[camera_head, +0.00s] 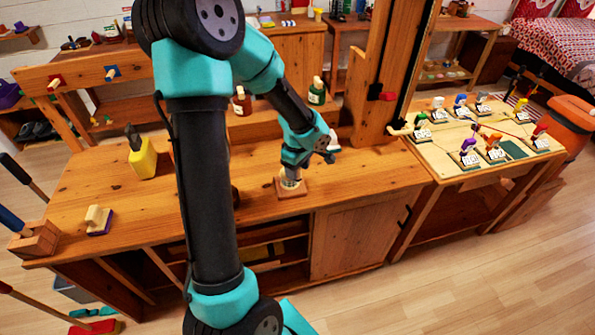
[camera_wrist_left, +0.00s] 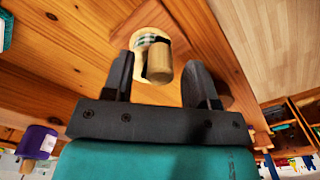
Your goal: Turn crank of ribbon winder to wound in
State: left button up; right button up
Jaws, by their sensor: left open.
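The ribbon winder (camera_head: 291,188) stands on a square wooden base (camera_head: 301,191) near the workbench's front edge. In the left wrist view its pale round spool (camera_wrist_left: 146,40) has a dark and greenish band. Its wooden crank knob (camera_wrist_left: 159,64) sticks up toward the camera. My left gripper (camera_head: 291,173) points down over the winder, hiding part of it. In the left wrist view my left gripper (camera_wrist_left: 160,75) is open, with the knob between its spread fingers. A gap shows on each side of the knob. My right gripper is not in view.
The workbench (camera_head: 390,172) is mostly clear around the winder. A yellow bottle (camera_head: 142,158) and a wooden block (camera_head: 98,219) stand at left. Small bottles (camera_head: 316,92) stand behind. A wooden post (camera_head: 395,60) rises at right, beside a board of small devices (camera_head: 475,130).

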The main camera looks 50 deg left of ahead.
pick_arm(q)
jog(key=shift+f, duration=0.7)
jog(key=shift+c, duration=0.5)
jog(key=c, duration=0.8)
jog(key=shift+c, duration=0.2)
jog(key=shift+s+m, duration=0.15)
jog(key=shift+m, duration=0.25)
